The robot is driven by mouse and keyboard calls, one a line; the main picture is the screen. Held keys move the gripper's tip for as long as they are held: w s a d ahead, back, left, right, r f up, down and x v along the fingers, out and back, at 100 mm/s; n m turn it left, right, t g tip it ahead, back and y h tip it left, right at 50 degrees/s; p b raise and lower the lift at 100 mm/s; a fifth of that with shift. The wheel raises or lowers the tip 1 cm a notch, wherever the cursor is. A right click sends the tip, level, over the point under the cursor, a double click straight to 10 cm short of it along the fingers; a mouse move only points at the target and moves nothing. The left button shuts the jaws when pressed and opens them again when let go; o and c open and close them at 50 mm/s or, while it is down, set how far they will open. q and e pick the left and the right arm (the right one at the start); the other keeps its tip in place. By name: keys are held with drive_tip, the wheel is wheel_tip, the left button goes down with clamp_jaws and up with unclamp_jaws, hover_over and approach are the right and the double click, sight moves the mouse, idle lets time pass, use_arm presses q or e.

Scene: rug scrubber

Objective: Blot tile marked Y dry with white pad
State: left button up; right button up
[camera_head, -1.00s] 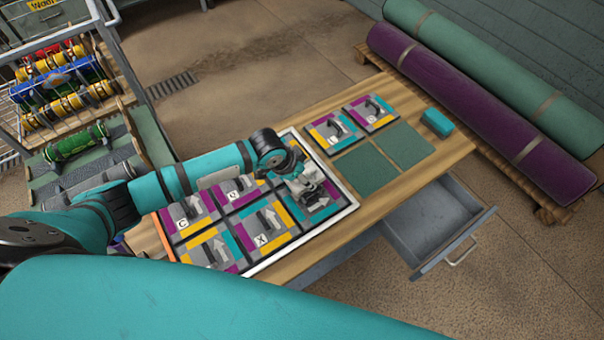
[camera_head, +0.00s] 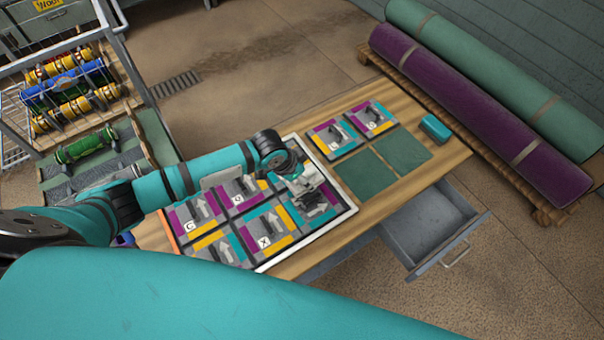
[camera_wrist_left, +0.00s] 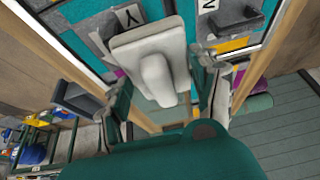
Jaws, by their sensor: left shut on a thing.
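My left gripper (camera_head: 312,199) is over the right end of the framed tile tray (camera_head: 345,212) in the head view. In the left wrist view the left gripper (camera_wrist_left: 168,92) is shut on a white pad (camera_wrist_left: 143,43) with a rounded white grip. The tile marked Y (camera_wrist_left: 100,42) lies beside and partly under the pad there, its letter label showing at the pad's edge. Whether the pad touches the tile I cannot tell. In the head view the gripper hides most of that tile and the pad. My right gripper is not in view.
Tiles marked C, Q and X (camera_head: 265,243) fill the tray's left part. Two tiles (camera_head: 369,118) and two green squares (camera_head: 402,150) lie to its right, near a teal block (camera_head: 435,128). An open drawer (camera_head: 433,228) juts from the table front. Rolled rugs (camera_head: 480,110) lie behind.

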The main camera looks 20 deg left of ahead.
use_arm(q)
drive_tip(key=o, duration=0.7)
drive_tip(key=shift+w, duration=0.15)
drive_tip(key=c, duration=0.6)
wheel_tip(320, 180, up, 3)
drive_tip(key=p, duration=0.3)
drive_tip(key=shift+d+r, duration=0.1)
drive_tip(key=shift+r+p, duration=1.2)
drive_tip(key=shift+r, duration=0.2)
